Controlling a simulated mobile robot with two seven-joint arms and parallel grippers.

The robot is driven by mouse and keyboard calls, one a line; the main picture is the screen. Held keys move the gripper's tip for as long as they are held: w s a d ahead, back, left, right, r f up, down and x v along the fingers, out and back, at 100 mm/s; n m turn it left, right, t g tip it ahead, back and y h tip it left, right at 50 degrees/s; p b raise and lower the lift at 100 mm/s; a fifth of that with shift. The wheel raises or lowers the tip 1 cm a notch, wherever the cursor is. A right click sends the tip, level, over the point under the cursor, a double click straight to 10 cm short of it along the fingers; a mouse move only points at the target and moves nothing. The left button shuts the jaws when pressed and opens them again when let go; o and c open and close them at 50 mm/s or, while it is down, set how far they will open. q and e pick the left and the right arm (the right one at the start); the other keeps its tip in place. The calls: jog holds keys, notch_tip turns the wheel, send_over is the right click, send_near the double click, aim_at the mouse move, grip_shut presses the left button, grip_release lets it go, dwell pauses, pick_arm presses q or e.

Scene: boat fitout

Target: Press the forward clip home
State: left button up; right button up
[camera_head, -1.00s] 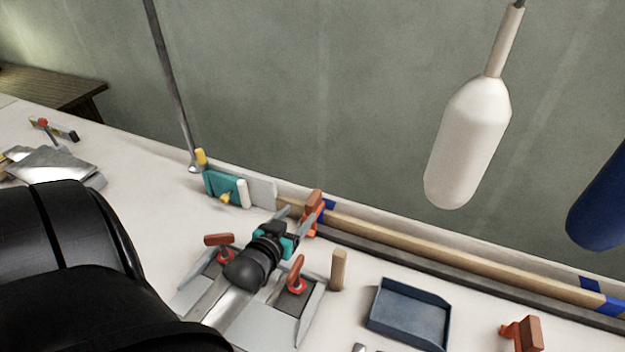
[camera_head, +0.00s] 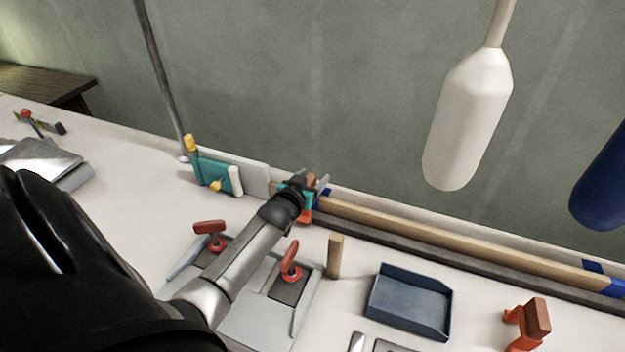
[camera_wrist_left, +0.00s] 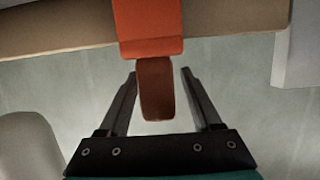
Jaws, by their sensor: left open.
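The forward clip is an orange clip with a brown tab, set on the wooden rail at the back of the bench. In the left wrist view its orange body (camera_wrist_left: 151,27) spans the rail and its brown tab (camera_wrist_left: 156,88) hangs between my fingers. My left gripper (camera_wrist_left: 158,75) is open, one finger on each side of the tab, with gaps showing on both sides. In the head view my left gripper (camera_head: 310,183) is at the clip (camera_head: 306,214) and partly hides it. My right gripper is not in view.
The wooden rail (camera_head: 440,232) runs along the back edge with blue tape on it. Another orange clip (camera_head: 527,325) stands on the bench at right. A blue tray (camera_head: 410,302), a wooden peg (camera_head: 334,255) and red-handled clamps (camera_head: 289,262) are near my arm. A white fender (camera_head: 468,120) hangs above.

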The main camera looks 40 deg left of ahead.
pick_arm(q)
jog(key=shift+c, duration=0.3)
grip_shut()
dwell(0.3)
dwell(0.6)
dwell(1.1)
jog(key=shift+s+f+b, duration=0.1)
jog(key=shift+f+b, duration=0.2)
jog(key=shift+f, duration=0.25)
jog(key=shift+c, duration=2.2)
grip_release()
jog(key=shift+o, duration=0.8)
jog(key=shift+f, duration=0.1)
jog(key=o, duration=0.3)
jog(key=shift+r, duration=0.2)
